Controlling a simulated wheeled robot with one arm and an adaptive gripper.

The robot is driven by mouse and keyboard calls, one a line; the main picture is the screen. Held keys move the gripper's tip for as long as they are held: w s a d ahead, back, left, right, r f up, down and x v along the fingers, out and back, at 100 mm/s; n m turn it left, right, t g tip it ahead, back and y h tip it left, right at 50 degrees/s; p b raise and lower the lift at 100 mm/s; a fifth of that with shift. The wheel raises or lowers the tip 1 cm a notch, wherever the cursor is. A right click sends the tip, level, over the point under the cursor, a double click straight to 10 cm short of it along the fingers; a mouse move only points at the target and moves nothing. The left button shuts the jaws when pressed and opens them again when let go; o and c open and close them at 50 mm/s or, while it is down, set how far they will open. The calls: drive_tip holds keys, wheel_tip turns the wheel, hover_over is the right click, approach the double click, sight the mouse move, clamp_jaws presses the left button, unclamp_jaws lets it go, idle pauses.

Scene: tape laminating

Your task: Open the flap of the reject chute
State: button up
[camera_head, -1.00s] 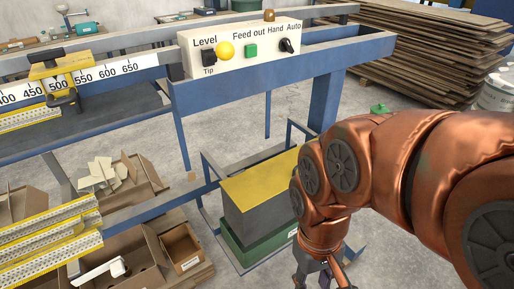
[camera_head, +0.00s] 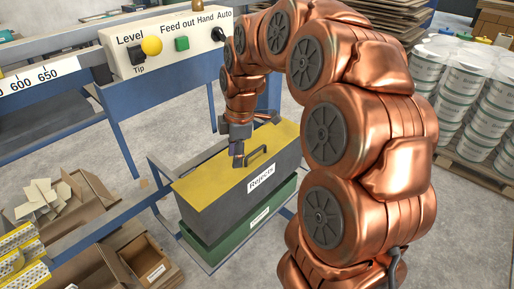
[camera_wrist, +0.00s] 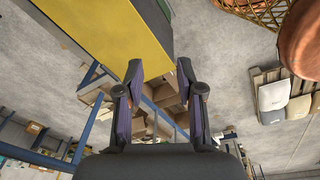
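The reject chute (camera_head: 218,206) is a dark grey box with a "Rejects" label on its front, standing above a green bin (camera_head: 262,213). Its yellow flap (camera_head: 205,187) lies flat and closed on top, with a dark bar handle (camera_head: 262,151) near the front edge. My gripper (camera_head: 237,160) points down over the flap, just left of the handle; I cannot tell whether it touches the flap. In the wrist view, the fingers of my gripper (camera_wrist: 160,72) stand apart with nothing between them. The yellow flap (camera_wrist: 95,38) fills the upper left there, and the handle is not visible.
A blue frame surrounds the chute, with a control panel (camera_head: 165,47) above it at the back left. Cardboard boxes (camera_head: 140,260) lie at the lower left. Stacked white buckets (camera_head: 460,75) stand on a pallet at the right. The floor between is clear.

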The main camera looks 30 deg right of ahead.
sight(257, 151)
drive_tip(key=w+d+f+n+t, duration=0.1)
drive_tip(key=w+d+f+n, duration=0.2)
drive_tip(key=d, duration=0.4)
drive_tip(key=w+d+f+n, duration=0.1)
drive_tip(key=w+d+n, duration=0.2)
drive_tip(key=w+d, duration=0.35)
drive_tip(key=shift+h, duration=0.3)
drive_tip(key=shift+w+d+f+p, duration=0.1)
drive_tip(key=shift+f+p, duration=0.15)
drive_tip(key=shift+f, duration=0.95)
drive_tip(key=shift+w+a+f+p, duration=0.15)
drive_tip(key=shift+f+p, duration=0.15)
drive_tip(key=shift+f, duration=0.85)
drive_tip(key=shift+w+d+f+p, duration=0.15)
drive_tip(key=shift+f+p, duration=0.1)
drive_tip(key=shift+f, duration=0.95)
clamp_jaws()
